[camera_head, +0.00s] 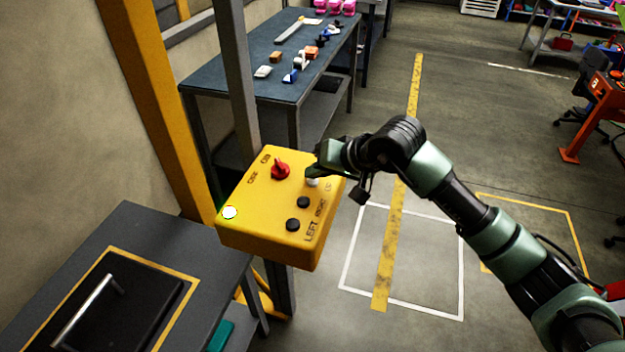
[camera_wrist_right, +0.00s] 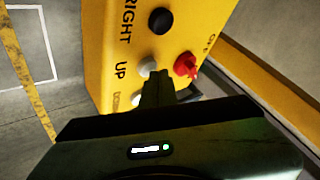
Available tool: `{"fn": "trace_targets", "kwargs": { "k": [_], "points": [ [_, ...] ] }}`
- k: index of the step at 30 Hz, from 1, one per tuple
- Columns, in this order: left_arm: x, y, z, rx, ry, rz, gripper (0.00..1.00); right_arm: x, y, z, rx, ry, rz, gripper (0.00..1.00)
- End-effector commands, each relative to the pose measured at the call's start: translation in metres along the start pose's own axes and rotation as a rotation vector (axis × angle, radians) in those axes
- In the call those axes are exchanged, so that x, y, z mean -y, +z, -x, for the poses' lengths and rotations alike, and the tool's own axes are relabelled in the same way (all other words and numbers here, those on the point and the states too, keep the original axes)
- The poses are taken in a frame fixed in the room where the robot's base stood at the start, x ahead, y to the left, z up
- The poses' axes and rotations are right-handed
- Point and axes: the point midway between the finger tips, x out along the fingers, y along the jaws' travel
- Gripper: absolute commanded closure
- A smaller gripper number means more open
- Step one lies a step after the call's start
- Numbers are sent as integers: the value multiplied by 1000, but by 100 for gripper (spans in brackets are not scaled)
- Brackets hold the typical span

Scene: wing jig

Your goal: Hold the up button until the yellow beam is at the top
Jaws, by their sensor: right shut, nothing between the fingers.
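The yellow control box (camera_head: 270,232) stands in the middle of the head view, with buttons on its sloped face. The white up button (camera_wrist_right: 147,66) is beside the printed word UP in the right wrist view; in the head view a white button (camera_head: 312,182) shows just below my right fingertips. My right gripper (camera_head: 314,172) is shut and empty. Its fingertips (camera_wrist_right: 157,76) are at or very near the up button; I cannot tell whether they press it. A second white button is partly hidden by the fingers. No moving yellow beam can be made out. My left gripper is not in view.
A red knob (camera_head: 280,169), dark buttons (camera_head: 293,224) and a lit white lamp (camera_head: 229,212) are also on the box. A yellow post (camera_head: 155,100) and a grey post (camera_head: 236,80) stand behind it. A workbench (camera_head: 262,85) with small parts is beyond. Floor to the right is open.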

Motion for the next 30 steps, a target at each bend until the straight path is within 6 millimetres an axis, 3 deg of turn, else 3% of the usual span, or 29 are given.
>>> {"fn": "trace_targets", "kwargs": {
  "k": [30],
  "points": [
    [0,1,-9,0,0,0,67,-3,4,-4,1,0,0,100]
  ]
}}
